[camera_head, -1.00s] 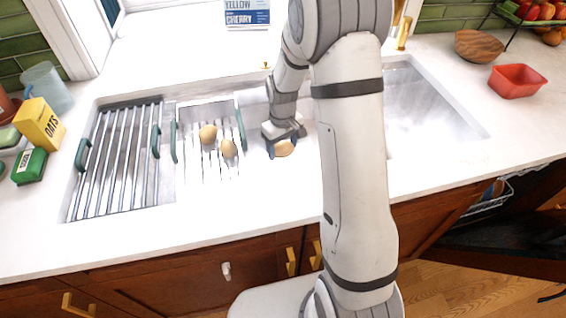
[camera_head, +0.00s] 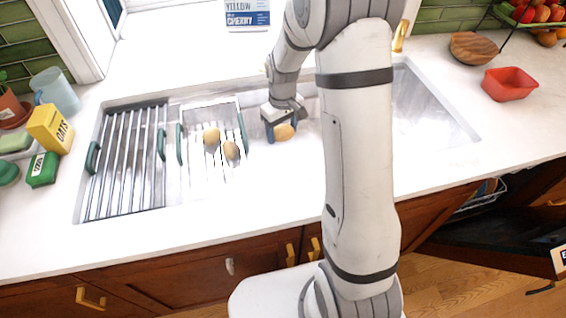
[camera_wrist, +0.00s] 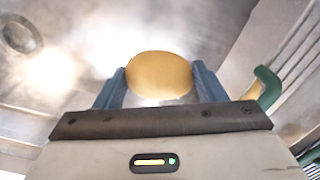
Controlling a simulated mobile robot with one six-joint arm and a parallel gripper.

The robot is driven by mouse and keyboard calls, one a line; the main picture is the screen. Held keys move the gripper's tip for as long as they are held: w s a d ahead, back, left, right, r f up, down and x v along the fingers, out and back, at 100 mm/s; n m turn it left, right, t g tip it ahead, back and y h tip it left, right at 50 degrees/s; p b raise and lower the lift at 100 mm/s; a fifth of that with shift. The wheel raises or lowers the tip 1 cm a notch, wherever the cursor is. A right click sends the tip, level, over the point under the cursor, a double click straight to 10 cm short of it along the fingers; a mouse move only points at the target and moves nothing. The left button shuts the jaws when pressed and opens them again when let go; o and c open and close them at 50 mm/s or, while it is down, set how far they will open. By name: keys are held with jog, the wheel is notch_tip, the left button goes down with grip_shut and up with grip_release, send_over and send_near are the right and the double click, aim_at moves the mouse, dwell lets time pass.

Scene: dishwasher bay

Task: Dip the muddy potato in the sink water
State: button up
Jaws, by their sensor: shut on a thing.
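My gripper (camera_head: 283,124) is shut on a tan potato (camera_head: 286,132) in the head view, over the middle of the sink, right of the draining rack. In the wrist view the potato (camera_wrist: 160,75) sits between the two blue fingers, with a plain tan face showing and no clear mud. Below it is the pale metal sink (camera_head: 430,110), with a round drain (camera_wrist: 20,35) at the upper left of the wrist view. Bright glare hides the water surface, so I cannot tell whether the potato touches it. My arm hides part of the sink.
Two other potatoes, one (camera_head: 211,137) beside another (camera_head: 231,150), lie on the green-handled rack (camera_head: 243,122) left of my gripper. A slatted rack (camera_head: 125,160) lies farther left. A red bowl (camera_head: 509,86) and a wooden bowl (camera_head: 473,47) stand on the right counter.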

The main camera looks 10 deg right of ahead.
aim_at(282, 128)
jog(key=shift+r+p, duration=2.55)
jog(key=shift+r, duration=1.75)
jog(key=shift+r, duration=0.1)
notch_tip(282, 128, up, 4)
jog(key=p, duration=0.2)
jog(key=shift+p, duration=0.3)
